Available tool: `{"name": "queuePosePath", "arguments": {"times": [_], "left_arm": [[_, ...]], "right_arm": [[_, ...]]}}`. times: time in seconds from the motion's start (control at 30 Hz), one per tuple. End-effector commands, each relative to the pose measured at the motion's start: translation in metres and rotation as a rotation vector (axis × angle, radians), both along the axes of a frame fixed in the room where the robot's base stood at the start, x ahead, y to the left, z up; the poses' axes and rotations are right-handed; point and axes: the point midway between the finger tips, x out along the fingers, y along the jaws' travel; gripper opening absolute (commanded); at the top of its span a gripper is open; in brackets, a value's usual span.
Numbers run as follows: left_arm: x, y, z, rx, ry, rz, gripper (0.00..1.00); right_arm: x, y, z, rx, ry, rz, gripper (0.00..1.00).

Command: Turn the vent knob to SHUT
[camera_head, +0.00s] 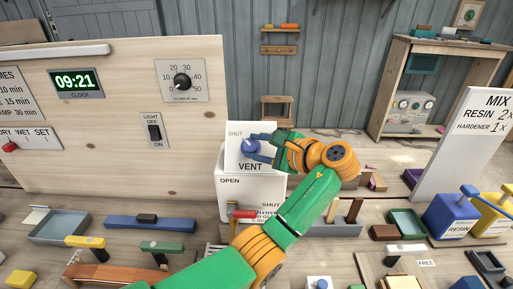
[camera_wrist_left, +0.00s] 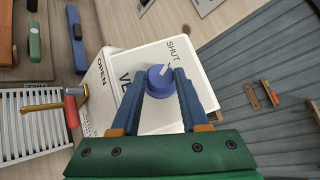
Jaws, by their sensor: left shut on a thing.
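The blue vent knob (camera_head: 250,147) sits on a white panel (camera_head: 238,160) marked VENT, with SHUT at its upper left and OPEN below on the box. My left gripper (camera_head: 258,147) reaches it from the right. In the left wrist view the knob (camera_wrist_left: 160,80) is between the two blue fingers of the left gripper (camera_wrist_left: 160,88), which are shut on it. A pale pointer mark on the knob points toward the upper right there, roughly toward the word SHUT. My right gripper is not in view.
A wooden board with a clock (camera_head: 75,83), a dial (camera_head: 182,82) and a light switch (camera_head: 154,133) stands at the left. Trays, clamps and resin pumps (camera_head: 452,214) crowd the bench front and right.

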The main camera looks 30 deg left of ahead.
Motion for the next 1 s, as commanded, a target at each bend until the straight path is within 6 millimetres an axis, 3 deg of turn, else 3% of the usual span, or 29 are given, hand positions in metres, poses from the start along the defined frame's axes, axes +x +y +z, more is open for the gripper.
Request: {"name": "queuePosePath", "arguments": {"times": [0.77,0.8,0.9,1.0], "left_arm": [[0.0006,0.0002,-0.0017,-0.059,-0.028,0.065,0.0],[0.0006,0.0002,-0.0018,-0.059,-0.027,0.065,0.53],[0.0007,0.0003,-0.0014,-0.058,-0.028,0.065,0.75],[0.0008,0.0003,-0.0008,-0.057,-0.029,0.064,0.75]], "right_arm": [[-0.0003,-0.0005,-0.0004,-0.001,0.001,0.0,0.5],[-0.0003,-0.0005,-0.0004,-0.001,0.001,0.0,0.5],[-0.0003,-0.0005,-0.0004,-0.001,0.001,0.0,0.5],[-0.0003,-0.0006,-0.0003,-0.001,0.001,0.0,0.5]]}}
